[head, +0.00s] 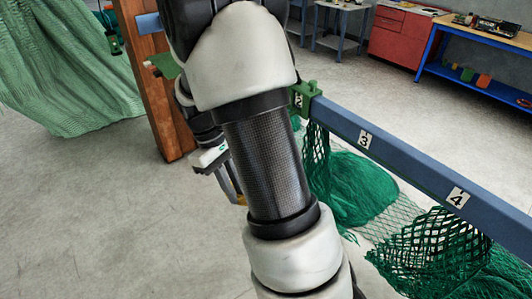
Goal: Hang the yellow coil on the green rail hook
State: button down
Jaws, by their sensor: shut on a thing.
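My gripper (230,186) shows in part to the left of my arm's dark forearm, pointing down. A small bit of yellow, the yellow coil (241,200), shows at its fingertips; the rest is hidden behind my arm. The gripper is shut on it, off the floor. A green fitting (306,91) sits on the blue rail (405,163) beside the number 2 plate, just right of my arm. Another green piece (164,66) sticks out by the wooden post. I cannot tell which of them is the green rail hook.
Green nets (362,190) hang from the rail near plates 3 and 4. A wooden post (168,110) stands left of my arm, with a pale green net (65,75) beyond. A red cabinet (397,38) and a blue workbench (470,75) stand at the back right. The left floor is clear.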

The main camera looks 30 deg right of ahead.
jog(key=d+n+h+b, duration=0.2)
jog(key=d+n+h, duration=0.1)
jog(key=d+h, duration=0.1)
jog(key=d+n+h+b, duration=0.2)
jog(key=d+n+h, duration=0.2)
jog(key=h, duration=0.1)
jog(key=w+d+n+t+h+b, duration=0.1)
jog(key=d+n+h+b, duration=0.1)
jog(key=d+n+h, duration=0.2)
jog(key=shift+d+h, duration=0.3)
jog(key=shift+d, duration=0.25)
jog(key=w+r+n+t+h, duration=0.1)
jog(key=w+r+n+t+h+b, duration=0.1)
jog(key=w, duration=0.1)
jog(key=w+d+n+t+b, duration=0.1)
jog(key=t, duration=0.1)
jog(key=shift+w+r+h, duration=0.2)
jog(key=shift+r+h, duration=0.2)
jog(key=d+f+b, duration=0.2)
jog(key=d+b, duration=0.2)
jog(key=d, duration=0.6)
jog(key=shift+w+d+f+b, duration=0.3)
jog(key=shift+w+f, duration=0.1)
